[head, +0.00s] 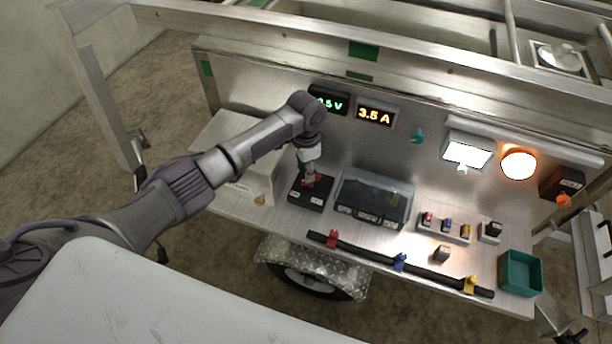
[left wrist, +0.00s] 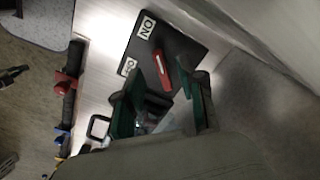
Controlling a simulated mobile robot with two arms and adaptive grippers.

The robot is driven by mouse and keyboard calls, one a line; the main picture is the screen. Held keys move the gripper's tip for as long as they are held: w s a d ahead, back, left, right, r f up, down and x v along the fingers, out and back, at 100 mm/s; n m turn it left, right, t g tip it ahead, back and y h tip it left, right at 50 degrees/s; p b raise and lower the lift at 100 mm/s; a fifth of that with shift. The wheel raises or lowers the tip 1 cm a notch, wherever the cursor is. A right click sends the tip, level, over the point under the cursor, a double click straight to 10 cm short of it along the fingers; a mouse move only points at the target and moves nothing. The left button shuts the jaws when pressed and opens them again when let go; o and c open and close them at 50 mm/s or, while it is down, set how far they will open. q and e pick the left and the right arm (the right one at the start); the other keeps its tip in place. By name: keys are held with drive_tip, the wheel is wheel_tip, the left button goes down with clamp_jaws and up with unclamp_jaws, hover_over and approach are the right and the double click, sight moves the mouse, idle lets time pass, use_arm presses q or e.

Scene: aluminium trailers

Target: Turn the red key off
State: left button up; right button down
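The red key (head: 317,180) sits on a black switch box (head: 305,197) on the bench, partly hidden by my left gripper (head: 309,168) in the head view. In the left wrist view the red key (left wrist: 164,72) shows a white mark and lies between the green fingers of my left gripper (left wrist: 172,88). The fingers are apart, one on each side of the key, close to it. I cannot tell whether either touches it. The black box (left wrist: 190,52) carries white labels with dark letters. My right gripper is in neither view.
A clear-lidded box (head: 373,199) stands just right of the switch box, and a white box (head: 236,150) to its left. A black bar with red, blue and yellow clips (head: 350,248) runs along the front edge. A green bin (head: 520,272) is at the right.

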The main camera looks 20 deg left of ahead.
use_arm(q)
drive_tip(key=shift+f, duration=2)
clamp_jaws()
